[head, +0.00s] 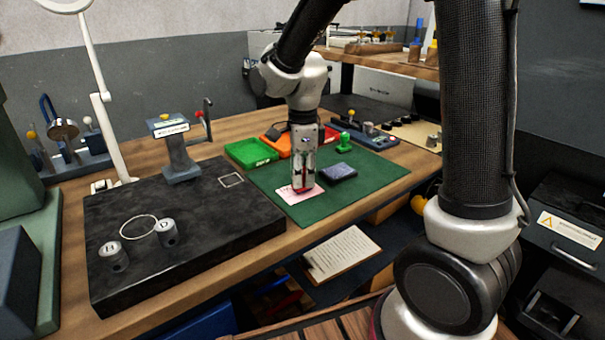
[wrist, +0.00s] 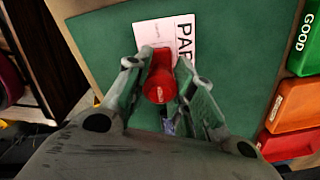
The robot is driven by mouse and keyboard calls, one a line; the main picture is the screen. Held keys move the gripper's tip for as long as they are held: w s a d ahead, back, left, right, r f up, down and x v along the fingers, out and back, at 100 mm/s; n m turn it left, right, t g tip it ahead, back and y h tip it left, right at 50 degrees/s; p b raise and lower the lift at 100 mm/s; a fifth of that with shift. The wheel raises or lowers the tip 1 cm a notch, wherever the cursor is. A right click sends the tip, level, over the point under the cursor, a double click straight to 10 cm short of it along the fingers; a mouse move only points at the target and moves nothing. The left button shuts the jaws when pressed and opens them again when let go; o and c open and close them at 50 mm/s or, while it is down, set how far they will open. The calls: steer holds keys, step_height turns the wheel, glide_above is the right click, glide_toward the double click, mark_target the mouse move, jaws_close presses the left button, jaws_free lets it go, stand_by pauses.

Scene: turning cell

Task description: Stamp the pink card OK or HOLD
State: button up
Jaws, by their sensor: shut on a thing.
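The pink card (head: 291,194) lies on the green mat (head: 377,178), near its left front edge in the head view. In the wrist view the card (wrist: 179,27) shows large letters, partly covered. My gripper (head: 300,186) is shut on a red stamp (wrist: 160,82) and holds it over the card. I cannot tell whether the stamp's face touches the card. A green stamp (head: 344,142) stands at the back of the mat. A dark ink pad (head: 339,172) lies on the mat just right of my gripper.
A green tray (head: 250,153) and an orange tray (head: 277,140) stand behind the mat. A black slab (head: 200,215) with two metal cylinders takes up the left side. A boxed device (head: 375,136) stands at the back right. The mat's right front part is clear.

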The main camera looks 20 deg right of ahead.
mark_target(303, 168)
steer(key=shift+f, duration=0.5)
stand_by(1.0)
steer(key=shift+r, duration=3.5)
steer(key=shift+d+r, duration=0.1)
